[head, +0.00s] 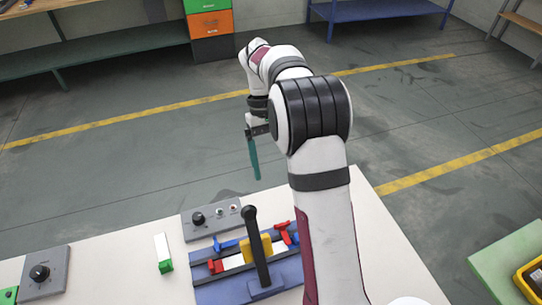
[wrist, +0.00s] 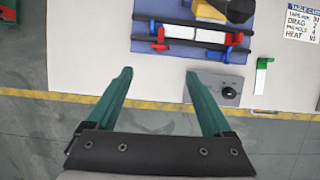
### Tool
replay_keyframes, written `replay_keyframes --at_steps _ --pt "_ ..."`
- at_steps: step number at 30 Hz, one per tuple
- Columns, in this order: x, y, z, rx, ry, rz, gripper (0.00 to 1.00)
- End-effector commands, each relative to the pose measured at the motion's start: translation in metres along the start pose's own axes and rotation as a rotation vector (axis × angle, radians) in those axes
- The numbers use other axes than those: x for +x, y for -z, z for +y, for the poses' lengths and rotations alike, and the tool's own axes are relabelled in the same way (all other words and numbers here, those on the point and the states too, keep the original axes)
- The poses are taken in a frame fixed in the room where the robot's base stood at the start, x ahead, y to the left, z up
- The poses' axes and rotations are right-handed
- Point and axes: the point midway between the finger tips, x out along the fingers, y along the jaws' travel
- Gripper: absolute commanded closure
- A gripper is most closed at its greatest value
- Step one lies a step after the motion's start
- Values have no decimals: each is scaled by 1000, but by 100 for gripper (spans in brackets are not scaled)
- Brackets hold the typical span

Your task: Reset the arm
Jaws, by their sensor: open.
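My arm (head: 322,215) rises from the white table and bends away past its far edge. My gripper (head: 256,172) hangs over the floor beyond the table in the head view, its teal fingers pointing down. In the wrist view my gripper (wrist: 158,73) shows two teal fingers spread wide apart with nothing between them. The blue fixture (head: 245,289), with a black lever (head: 256,250), a yellow block (head: 262,247) and red and blue clamps, stands on the table. It also shows at the top of the wrist view (wrist: 212,60), apart from the fingers.
A grey control box (head: 212,216) with a black knob stands behind the fixture. A white-and-green piece (head: 163,253) lies left of it, and another knob box (head: 41,272) is farther left. A green table with a yellow bin (head: 531,279) is at right.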

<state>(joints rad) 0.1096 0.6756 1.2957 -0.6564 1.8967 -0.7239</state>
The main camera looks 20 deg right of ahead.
Motion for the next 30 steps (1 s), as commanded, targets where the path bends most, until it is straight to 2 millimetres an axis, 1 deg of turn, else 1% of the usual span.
replay_keyframes --at_steps 5,7,8,10,11,12,14,15,18,21,23,25,30 --pt "-1 -3 -1 4 1 4 15" --pt "-10 -20 -8 25 7 27 15" --pt "-14 -32 -12 42 13 45 15" --pt "-23 -75 -28 101 35 99 15" --pt "-24 -96 -36 131 49 125 15" --pt "-20 -124 -46 176 71 160 15" --pt "-9 -162 -60 241 107 207 15" --pt "3 -184 -67 282 131 235 15" --pt "34 -225 -82 374 190 290 15" --pt "58 -246 -90 433 230 319 15" --pt "67 -252 -92 453 242 325 15" --pt "71 -254 -93 462 248 329 15" --pt "70 -254 -92 462 248 327 15"
